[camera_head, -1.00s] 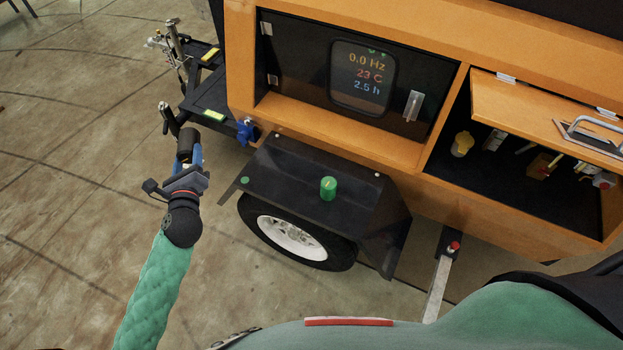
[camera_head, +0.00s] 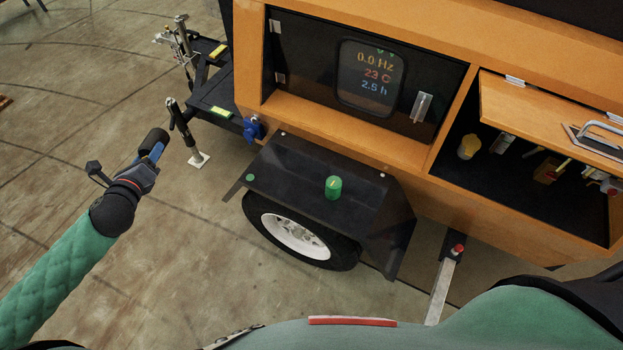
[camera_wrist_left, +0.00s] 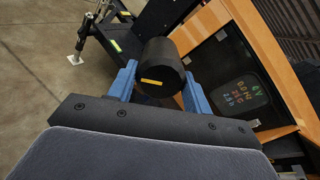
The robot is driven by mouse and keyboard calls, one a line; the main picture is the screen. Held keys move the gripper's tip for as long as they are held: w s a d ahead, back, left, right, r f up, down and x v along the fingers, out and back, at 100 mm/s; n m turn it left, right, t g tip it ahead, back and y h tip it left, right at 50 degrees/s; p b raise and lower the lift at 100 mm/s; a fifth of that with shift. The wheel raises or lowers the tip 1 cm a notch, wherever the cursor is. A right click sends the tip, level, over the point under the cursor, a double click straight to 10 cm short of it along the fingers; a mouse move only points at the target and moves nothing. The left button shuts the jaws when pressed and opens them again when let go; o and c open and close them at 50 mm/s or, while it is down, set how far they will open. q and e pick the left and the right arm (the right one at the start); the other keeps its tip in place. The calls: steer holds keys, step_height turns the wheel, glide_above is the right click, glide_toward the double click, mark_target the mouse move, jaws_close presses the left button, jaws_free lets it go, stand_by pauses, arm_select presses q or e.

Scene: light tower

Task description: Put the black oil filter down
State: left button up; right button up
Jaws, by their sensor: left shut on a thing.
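The black oil filter (camera_head: 154,139) is a short black cylinder held in my left gripper (camera_head: 151,152), out over the floor to the left of the orange machine. In the left wrist view the black oil filter (camera_wrist_left: 161,66) sits between the two blue fingers of my left gripper (camera_wrist_left: 158,82), with a small yellow mark on its near end. The left gripper is shut on it. A green filter-like cylinder (camera_head: 333,188) stands upright on the black fender (camera_head: 300,190). My right gripper is not in view.
The orange machine (camera_head: 340,130) has a display panel (camera_head: 367,78) and an open compartment (camera_head: 480,175) at right holding several small parts. A jack stand (camera_head: 183,130) and black tow frame (camera_head: 215,95) stand near the left gripper. The concrete floor (camera_head: 60,130) at left is clear.

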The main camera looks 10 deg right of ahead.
arm_select(q)
steer(key=shift+w+a+r+m+g+h, duration=0.5)
steer(key=shift+a+r+m+g+h, duration=0.2)
steer(key=shift+r+m+g+h, duration=0.15)
steer(key=shift+w+d+f+m+g+h, duration=0.25)
steer(key=shift+d+m+h, duration=0.2)
steer(key=shift+d, duration=0.3)
steer(key=shift+w+d+m+g+h, duration=0.1)
steer(key=shift+d+m+g+h, duration=0.25)
steer(key=shift+d, duration=0.4)
steer(key=d+f+m+g+h, duration=0.2)
steer(key=d+f+m+g, duration=0.1)
steer(key=d+m+g, duration=0.3)
steer(key=s+d+f+m+g+h, duration=0.1)
steer(key=d+f+m+g+h, duration=0.2)
steer(key=d+m+g, duration=0.3)
steer(key=d, duration=0.3)
stand_by(0.7)
steer(key=shift+s+f+m, duration=0.1)
steer(key=shift+f+m, duration=0.15)
steer(key=shift+m, duration=0.2)
